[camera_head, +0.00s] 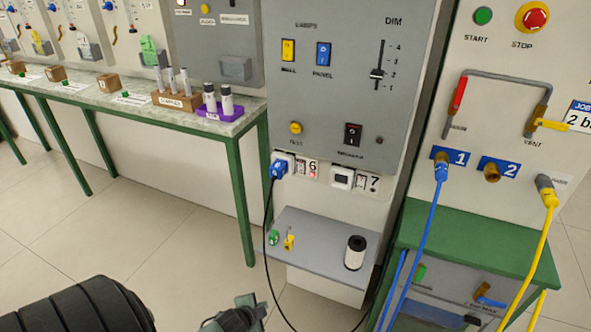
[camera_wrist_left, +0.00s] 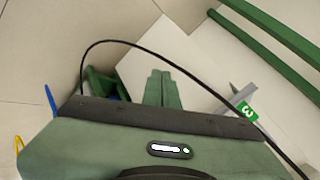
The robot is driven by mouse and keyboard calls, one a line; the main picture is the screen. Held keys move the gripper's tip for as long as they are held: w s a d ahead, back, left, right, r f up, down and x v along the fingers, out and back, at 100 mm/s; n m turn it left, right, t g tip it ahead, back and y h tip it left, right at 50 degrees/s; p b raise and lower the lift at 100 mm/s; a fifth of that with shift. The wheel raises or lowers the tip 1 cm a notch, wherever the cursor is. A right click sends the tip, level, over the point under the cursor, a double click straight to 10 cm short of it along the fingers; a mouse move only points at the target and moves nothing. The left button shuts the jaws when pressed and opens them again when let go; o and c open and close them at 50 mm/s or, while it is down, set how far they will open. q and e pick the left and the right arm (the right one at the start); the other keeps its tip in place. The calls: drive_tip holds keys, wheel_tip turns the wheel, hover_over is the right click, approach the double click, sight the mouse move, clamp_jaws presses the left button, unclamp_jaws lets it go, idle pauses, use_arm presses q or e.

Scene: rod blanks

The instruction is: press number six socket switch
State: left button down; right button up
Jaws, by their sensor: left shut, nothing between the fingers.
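My right gripper is not in view.
Socket seven (camera_head: 341,178) is just right of socket six. A grey shelf (camera_head: 318,238) below holds a dark-topped white cylinder (camera_head: 355,252) and small tags. The black cable (camera_head: 267,235) hangs left of the shelf. A green-legged bench (camera_head: 110,117) stands left; open floor (camera_head: 175,235) lies before it.

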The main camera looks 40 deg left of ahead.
use_arm(q)
drive_tip(key=w+a+r+m+t, duration=0.1)
drive_tip(key=w+r, duration=0.3)
drive_tip(key=r, duration=0.8)
drive_tip(key=w+a+r+m+t+y, duration=0.1)
drive_tip(key=w+r+m+t, duration=0.2)
drive_tip(key=r, duration=0.9)
drive_tip(key=w+a+r+m+t, duration=0.2)
drive_tip(key=w+r, duration=0.3)
drive_tip(key=r, duration=0.7)
drive_tip(key=shift+w+r+m+t+b, duration=0.25)
drive_tip(key=shift+w+m+t+b, duration=0.1)
drive_tip(key=shift+m+t, duration=0.25)
approach(299, 164)
drive_tip(key=x, duration=0.5)
drive_tip(key=shift+w+d+f, duration=0.1)
drive_tip(key=shift+w+d, duration=0.05)
drive_tip(key=shift+w+p, duration=0.3)
drive_tip(key=shift+w, duration=0.45)
drive_tip(key=shift+a, duration=0.2)
